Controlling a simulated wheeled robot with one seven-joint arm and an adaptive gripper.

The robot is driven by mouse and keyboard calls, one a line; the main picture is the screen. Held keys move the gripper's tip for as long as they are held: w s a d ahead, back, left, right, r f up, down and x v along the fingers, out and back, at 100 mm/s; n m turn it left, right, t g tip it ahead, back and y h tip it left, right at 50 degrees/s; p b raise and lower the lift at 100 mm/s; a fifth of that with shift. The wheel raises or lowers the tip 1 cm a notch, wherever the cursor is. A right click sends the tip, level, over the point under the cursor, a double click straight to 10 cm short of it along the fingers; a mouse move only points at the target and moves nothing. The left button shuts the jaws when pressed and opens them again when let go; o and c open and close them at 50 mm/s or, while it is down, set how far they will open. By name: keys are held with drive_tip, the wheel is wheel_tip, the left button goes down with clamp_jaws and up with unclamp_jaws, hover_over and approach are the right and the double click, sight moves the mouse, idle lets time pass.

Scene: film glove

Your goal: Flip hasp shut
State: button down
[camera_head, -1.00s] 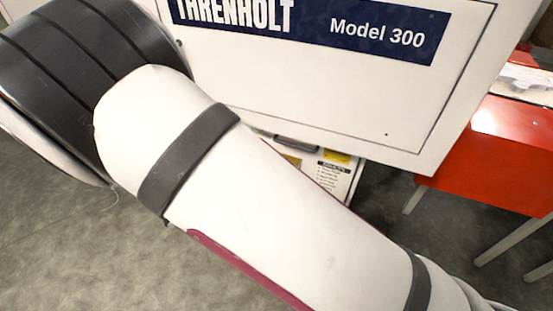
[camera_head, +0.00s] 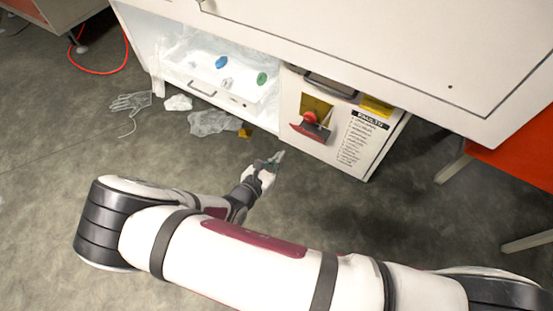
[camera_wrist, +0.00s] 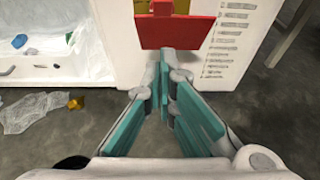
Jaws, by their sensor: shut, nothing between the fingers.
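A red hasp flap (camera_head: 311,130) with a round red knob sits over a yellow plate (camera_head: 318,106) on the front of a white cabinet (camera_head: 362,135). The flap appears to stick out from the front. In the wrist view the red flap (camera_wrist: 176,32) is just beyond my fingertips, at the top of the picture. My gripper (camera_head: 277,156) is low in front of the cabinet, below and left of the flap. In the wrist view my gripper (camera_wrist: 167,55) has its teal-padded fingers drawn together at the tips, with nothing between them. I cannot tell whether the tips touch the flap.
A clear-fronted drawer (camera_head: 215,92) with blue and green pieces is left of the cabinet. Glove-like clear film (camera_head: 213,123) and a small orange-yellow piece (camera_head: 245,132) lie on the floor. A white panel (camera_head: 400,50) overhangs above. An orange-red table (camera_head: 525,150) is at right.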

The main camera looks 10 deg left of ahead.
sight(299, 129)
drive_tip(key=w+d+b, duration=0.1)
drive_tip(key=w, duration=0.2)
drive_tip(key=w+d+b, duration=0.1)
drive_tip(key=w, duration=0.2)
drive_tip(key=w+d+b, duration=0.1)
drive_tip(key=w, duration=0.2)
drive_tip(key=shift+d, duration=0.1)
drive_tip(key=shift+r, duration=0.1)
drive_tip(key=shift+w+r+p, duration=0.1)
drive_tip(key=shift+r+p, duration=0.15)
drive_tip(key=shift+p, duration=0.5)
drive_tip(key=shift+w+d+g, duration=0.1)
drive_tip(key=shift+g, duration=0.2)
drive_tip(key=shift+w+r+p, duration=0.1)
drive_tip(key=shift+r+p, duration=0.05)
drive_tip(key=shift+p, duration=0.35)
